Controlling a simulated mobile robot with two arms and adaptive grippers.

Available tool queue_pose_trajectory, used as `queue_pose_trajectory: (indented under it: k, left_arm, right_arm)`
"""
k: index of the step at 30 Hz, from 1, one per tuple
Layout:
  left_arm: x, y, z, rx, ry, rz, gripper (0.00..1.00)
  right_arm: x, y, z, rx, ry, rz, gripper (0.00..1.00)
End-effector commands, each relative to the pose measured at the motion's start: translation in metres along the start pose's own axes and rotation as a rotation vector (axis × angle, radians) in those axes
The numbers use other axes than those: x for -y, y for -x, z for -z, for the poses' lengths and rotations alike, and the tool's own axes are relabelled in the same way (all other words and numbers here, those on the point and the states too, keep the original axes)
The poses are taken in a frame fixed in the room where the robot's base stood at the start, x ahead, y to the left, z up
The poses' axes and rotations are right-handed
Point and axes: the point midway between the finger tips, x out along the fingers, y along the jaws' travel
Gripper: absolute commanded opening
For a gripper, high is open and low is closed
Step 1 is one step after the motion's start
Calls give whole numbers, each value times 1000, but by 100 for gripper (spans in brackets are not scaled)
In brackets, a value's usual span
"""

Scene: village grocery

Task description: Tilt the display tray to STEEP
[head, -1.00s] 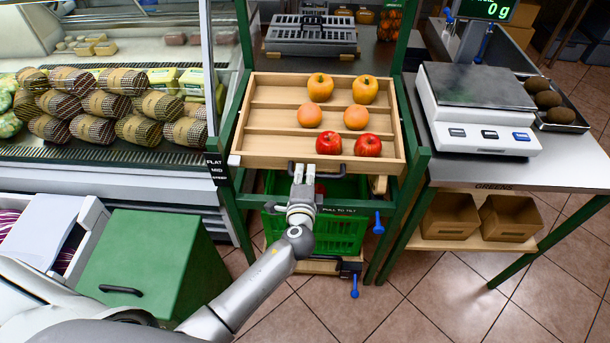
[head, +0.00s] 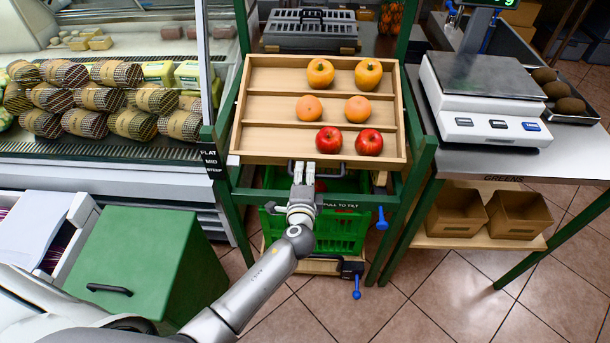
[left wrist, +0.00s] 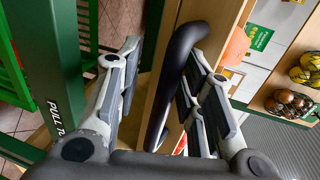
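The wooden display tray (head: 318,111) is tilted toward me, with two yellow-orange fruits, two orange fruits and two red apples on its steps. A label (head: 211,161) reading FLAT, MID, STEEP is at its left. The white marker (head: 233,160) on the tray's front left corner looks about level with MID. My left gripper (head: 303,172) is at the dark handle (head: 327,174) on the tray's front edge. In the left wrist view, the fingers (left wrist: 160,95) are on either side of the handle (left wrist: 175,80), with a gap on the left side. My right gripper is not in view.
A green crate (head: 340,232) is below the tray. A scale (head: 485,100) stands on the counter to the right, a glass food case (head: 110,100) to the left. A green box (head: 145,260) is at lower left. Blue levers (head: 381,218) are at the stand's lower right.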

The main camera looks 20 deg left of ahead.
Motion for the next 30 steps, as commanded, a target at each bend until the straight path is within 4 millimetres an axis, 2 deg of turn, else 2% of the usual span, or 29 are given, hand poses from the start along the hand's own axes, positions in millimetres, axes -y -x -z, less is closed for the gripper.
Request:
queue_pose_trajectory:
  k: [6, 10, 14, 18, 24, 30]
  left_arm:
    - [2, 0, 0, 0, -1, 3, 35]
    - [2, 10, 0, -1, -1, 4, 35]
    - [1, 31, 0, -1, 1, 2, 35]
    - [0, 63, 0, -2, 1, 0, 35]
    - [0, 100, 0, -1, 0, 0, 35]
    - [0, 118, 0, -1, 0, 1, 35]
  right_arm:
    - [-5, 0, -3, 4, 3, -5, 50]
    - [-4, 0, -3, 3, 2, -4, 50]
    - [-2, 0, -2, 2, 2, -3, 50]
    - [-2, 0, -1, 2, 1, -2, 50]
    - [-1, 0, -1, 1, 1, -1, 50]
    - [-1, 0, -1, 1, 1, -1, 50]
